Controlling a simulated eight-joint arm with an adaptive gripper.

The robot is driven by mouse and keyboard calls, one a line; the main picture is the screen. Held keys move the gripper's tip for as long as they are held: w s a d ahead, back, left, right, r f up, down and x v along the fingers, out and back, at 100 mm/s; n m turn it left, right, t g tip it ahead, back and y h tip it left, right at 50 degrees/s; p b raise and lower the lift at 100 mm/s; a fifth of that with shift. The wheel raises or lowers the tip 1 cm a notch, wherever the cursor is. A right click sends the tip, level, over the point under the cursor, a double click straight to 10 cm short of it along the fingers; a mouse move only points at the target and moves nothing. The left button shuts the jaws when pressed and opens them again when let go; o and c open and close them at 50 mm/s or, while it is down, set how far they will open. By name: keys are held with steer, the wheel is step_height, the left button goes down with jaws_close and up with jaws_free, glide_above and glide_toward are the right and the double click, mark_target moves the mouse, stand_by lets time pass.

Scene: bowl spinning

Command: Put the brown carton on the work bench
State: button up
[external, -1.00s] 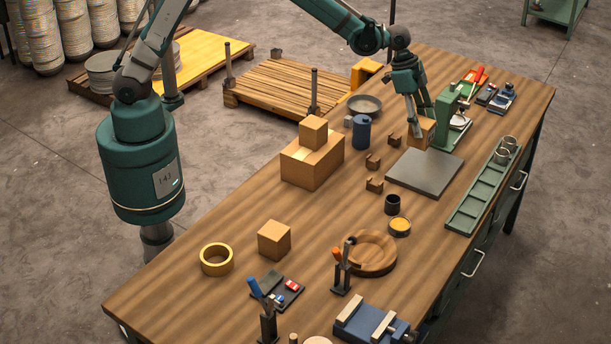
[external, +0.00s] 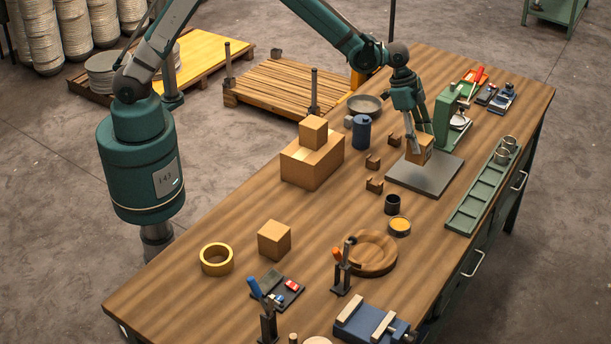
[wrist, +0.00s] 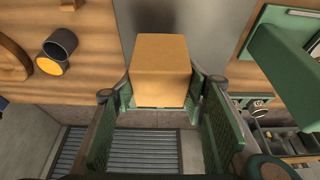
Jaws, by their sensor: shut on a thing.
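A brown carton (external: 420,152) is held between the fingers of my gripper (external: 418,146), over the grey plate (external: 428,183) on the work bench (external: 200,298). I cannot tell whether its underside touches the plate. In the wrist view the carton (wrist: 160,68) sits between the two green fingers of my gripper (wrist: 160,98), which press on its sides. The grey plate (wrist: 205,25) shows beyond it. More brown cartons stand on the bench: one alone near the front (external: 274,241), and a small one (external: 313,131) on a larger one (external: 310,166).
A green press-like stand (external: 447,118) is close to the right of my gripper. Small brown blocks (external: 374,162) and a blue cylinder (external: 361,132) are to its left. A green tray (external: 478,195) lies along the right edge. Bare wood is at the bench's left front.

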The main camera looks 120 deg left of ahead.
steer(key=shift+f, duration=0.6)
steer(key=shift+f, duration=1.85)
steer(key=shift+f, duration=0.15)
steer(key=o, duration=0.9)
steer(key=shift+o, duration=0.2)
steer(key=v, duration=1.2)
